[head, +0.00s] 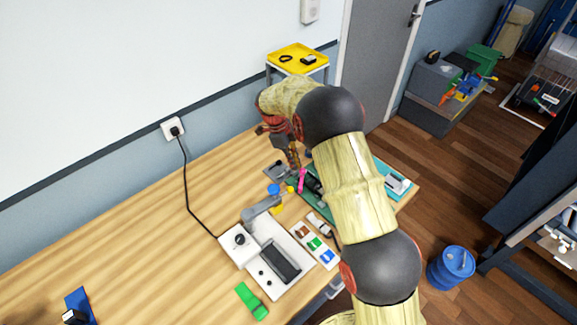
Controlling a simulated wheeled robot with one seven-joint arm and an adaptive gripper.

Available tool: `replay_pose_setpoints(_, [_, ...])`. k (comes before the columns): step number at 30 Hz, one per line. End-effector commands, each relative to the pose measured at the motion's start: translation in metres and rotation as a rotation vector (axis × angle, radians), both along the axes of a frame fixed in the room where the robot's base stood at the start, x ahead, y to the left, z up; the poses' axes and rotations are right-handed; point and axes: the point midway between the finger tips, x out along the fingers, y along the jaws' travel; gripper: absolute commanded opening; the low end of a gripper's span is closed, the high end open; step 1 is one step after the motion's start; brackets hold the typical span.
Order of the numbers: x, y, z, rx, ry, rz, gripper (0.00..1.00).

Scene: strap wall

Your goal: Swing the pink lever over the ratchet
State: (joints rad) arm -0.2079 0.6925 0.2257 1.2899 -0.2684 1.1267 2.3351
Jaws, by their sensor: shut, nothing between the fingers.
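The pink lever (301,181) is a small upright piece on the green mat (399,186) near the far right end of the wooden table. A dark cylindrical part (314,184), which may belong to the ratchet, lies just right of the lever. My gripper (294,164) points down just above and slightly left of the lever, with its fingers together and empty. Whether the fingertips touch the lever is too small to tell. My arm hides part of the mat and whatever lies behind it.
A grey and white device (272,262) with a raised arm and a blue knob stands nearer on the table (130,245). A tray of coloured pieces (315,243) and a green block (251,301) lie beside it. A yellow-topped stand (298,58) is behind. The table's left is mostly clear.

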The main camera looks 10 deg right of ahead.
Motion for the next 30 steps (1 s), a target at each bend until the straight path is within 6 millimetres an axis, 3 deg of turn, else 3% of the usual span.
replay_pose_setpoints(5, [0.001,-0.014,0.000,-0.001,0.001,-0.136,0.00])
replay_pose_setpoints(30, [0.001,-0.021,0.000,0.000,0.000,-0.132,0.00])
